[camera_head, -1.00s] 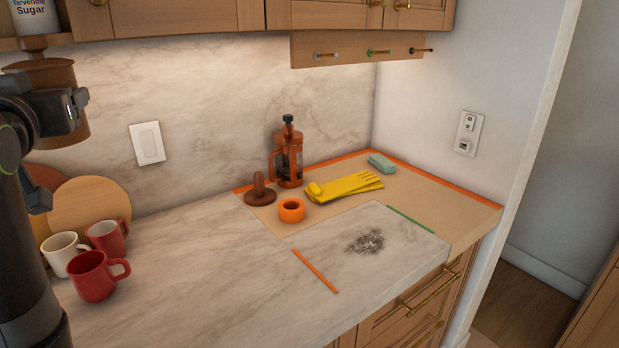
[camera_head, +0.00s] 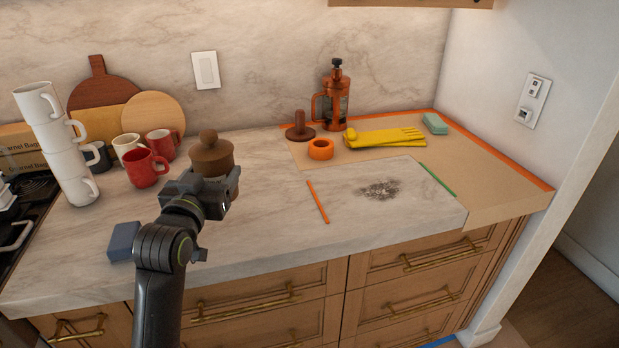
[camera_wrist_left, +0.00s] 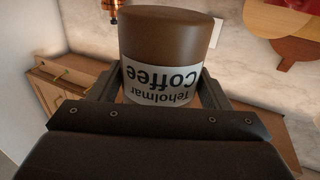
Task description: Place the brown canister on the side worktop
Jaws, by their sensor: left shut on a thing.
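The brown canister (camera_head: 211,158) has a round knob on its lid and stands upright left of the middle in the head view. My left gripper (camera_head: 208,186) is shut around it from the front and hides part of its lower body. In the left wrist view the canister (camera_wrist_left: 168,45) sits between the two fingers (camera_wrist_left: 150,88), its "Teholmar Coffee" label upside down in the picture. The marble worktop (camera_head: 265,225) lies beneath it; I cannot tell whether the canister touches it. My right gripper is not in view.
Red mugs (camera_head: 147,168) and stacked white cups (camera_head: 62,150) stand left of the canister. A blue block (camera_head: 124,241) lies near the front edge. An orange stick (camera_head: 318,202), dark crumbs (camera_head: 380,189) and an orange ring (camera_head: 321,149) lie right. Marble between canister and stick is clear.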

